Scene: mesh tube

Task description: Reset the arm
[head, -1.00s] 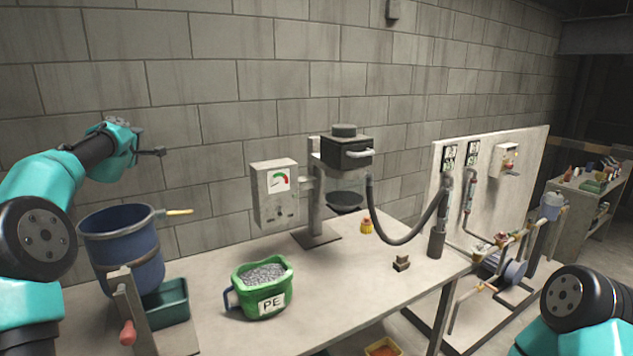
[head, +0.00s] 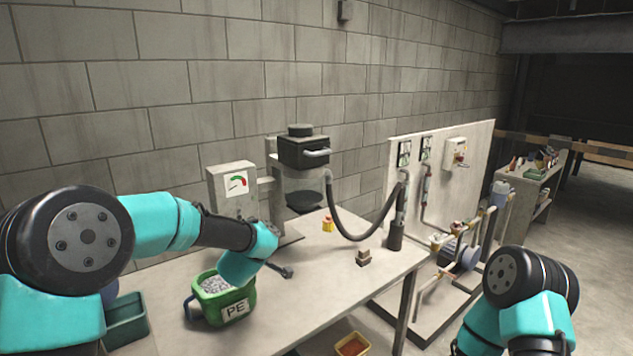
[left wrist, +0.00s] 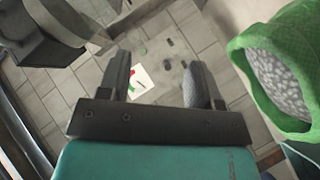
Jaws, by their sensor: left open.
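My left arm (head: 190,222) reaches in from the left over the table. Its gripper (head: 285,270) is above the table, to the right of the green PE bucket, partly hidden by its own wrist. In the left wrist view the gripper's two fingers (left wrist: 157,72) are apart with nothing between them. The green bucket (left wrist: 242,82) of grey pellets is at the right of that view. My right arm (head: 515,300) shows at the lower right of the head view. Its gripper is out of view.
The green PE bucket (head: 248,312) stands on the table (head: 325,290). Behind are a gauge box (head: 232,190) and a black-topped machine (head: 303,152) with a hose (head: 370,232). A small brown block (head: 363,258) lies near the right edge. A dark green bin (head: 127,322) is at left.

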